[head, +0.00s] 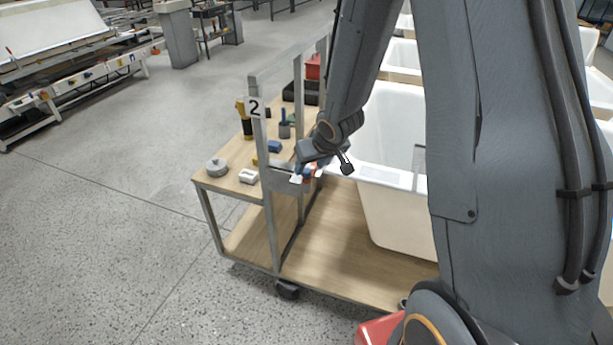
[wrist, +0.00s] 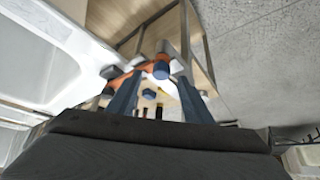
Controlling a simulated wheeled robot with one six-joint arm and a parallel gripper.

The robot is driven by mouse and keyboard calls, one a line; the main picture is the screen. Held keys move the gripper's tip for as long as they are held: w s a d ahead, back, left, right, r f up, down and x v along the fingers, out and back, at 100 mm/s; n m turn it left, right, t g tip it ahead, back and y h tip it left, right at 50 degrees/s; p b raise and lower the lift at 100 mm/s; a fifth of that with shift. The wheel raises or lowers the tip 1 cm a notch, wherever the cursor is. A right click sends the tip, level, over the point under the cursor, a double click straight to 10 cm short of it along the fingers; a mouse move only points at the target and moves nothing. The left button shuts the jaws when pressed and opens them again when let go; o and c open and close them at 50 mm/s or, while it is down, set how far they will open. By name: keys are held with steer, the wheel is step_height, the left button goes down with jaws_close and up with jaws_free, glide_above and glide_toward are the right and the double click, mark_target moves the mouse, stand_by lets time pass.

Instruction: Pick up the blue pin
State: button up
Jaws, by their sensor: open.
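The blue pin (wrist: 161,70) shows its round end in the wrist view, with an orange part beside it. It lies between the two dark fingers of my gripper (wrist: 158,82), which are open with a gap around it. In the head view my gripper (head: 310,168) is by the cart's grey upright frame, at the inner edge of the wooden shelf. Small blue, orange and white patches show there, partly hidden by the gripper. I cannot tell whether the fingers touch the pin.
The cart's upper shelf (head: 222,186) holds a grey round tin (head: 217,167), a white block (head: 248,177), a blue block (head: 274,146), a yellow-black tool (head: 246,122) and a cup (head: 285,130). White bathtub shells (head: 388,125) stand right.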

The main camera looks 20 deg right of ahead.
mark_target(308, 172)
steer(key=shift+x, duration=1.45)
steer(key=shift+a, duration=0.1)
steer(key=shift+s, duration=0.1)
steer(key=c, duration=1.1)
step_height(308, 172, up, 10)
steer(key=p, duration=0.5)
